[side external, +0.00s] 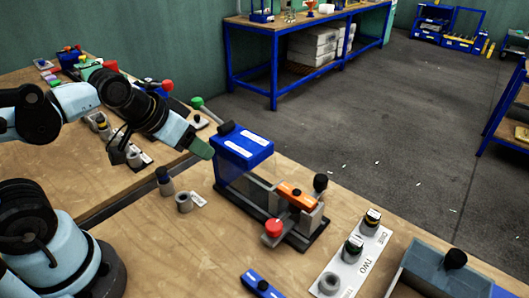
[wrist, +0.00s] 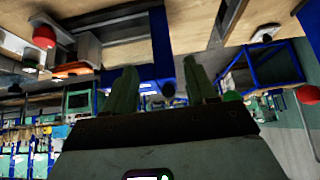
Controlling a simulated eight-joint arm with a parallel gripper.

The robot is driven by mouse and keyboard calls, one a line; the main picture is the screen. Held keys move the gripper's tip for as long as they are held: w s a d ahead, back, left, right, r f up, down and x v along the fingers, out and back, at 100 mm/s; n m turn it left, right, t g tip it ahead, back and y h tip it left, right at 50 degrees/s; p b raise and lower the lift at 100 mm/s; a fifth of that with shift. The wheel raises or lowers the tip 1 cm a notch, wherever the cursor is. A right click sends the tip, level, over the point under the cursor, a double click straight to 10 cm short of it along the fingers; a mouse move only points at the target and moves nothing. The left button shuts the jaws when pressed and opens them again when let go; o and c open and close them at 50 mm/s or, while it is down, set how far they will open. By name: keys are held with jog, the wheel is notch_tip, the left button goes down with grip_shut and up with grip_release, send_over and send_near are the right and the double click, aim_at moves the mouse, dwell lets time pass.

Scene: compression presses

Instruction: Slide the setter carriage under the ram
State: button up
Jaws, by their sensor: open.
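The press is a blue housing (side external: 242,146) with white labels above a dark rail base (side external: 252,206). An orange-topped grey block (side external: 297,195), which looks like the setter carriage, sits toward the right end of the base, apart from the housing. A red knob (side external: 273,228) and a black knob (side external: 320,183) are at it. The ram itself is not clearly visible. My gripper (side external: 203,150) is at the housing's upper left; contact cannot be told. In the wrist view my gripper (wrist: 160,68) is open, with the blue housing (wrist: 158,42) beyond its fingers.
A dark-topped grey peg (side external: 165,182) and a grey ring (side external: 184,203) stand left of the press. A white strip (side external: 352,262) with knobbed pieces, a blue piece (side external: 258,284) and a grey tray (side external: 437,270) lie at the front. Green and red knobs are behind my gripper.

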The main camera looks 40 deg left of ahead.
jog(key=shift+o, duration=0.3)
jog(key=shift+w, duration=0.1)
jog(key=w+d+r, duration=0.1)
jog(key=w+d+r+n+g, duration=0.1)
jog(key=w+r, duration=0.1)
jog(key=w+d+r+n, duration=0.1)
jog(key=shift+w+r+g, duration=0.15)
jog(key=shift+w+g, duration=0.15)
jog(key=shift+w, duration=0.05)
jog(key=w+d, duration=0.1)
jog(key=w+d+r+n+g, duration=0.1)
jog(key=w, duration=0.1)
jog(key=w+d+r+n, duration=0.1)
jog(key=w+d, duration=0.1)
jog(key=shift+g+h, duration=0.3)
jog(key=w+d+n+g, duration=0.2)
jog(key=w+d+n, duration=0.1)
jog(key=w+d, duration=0.3)
jog(key=n+g, duration=0.2)
send_over(322, 178)
notch_tip(322, 178, down, 4)
notch_tip(322, 178, down, 12)
jog(key=shift+r, duration=0.15)
jog(key=shift+c, duration=0.3)
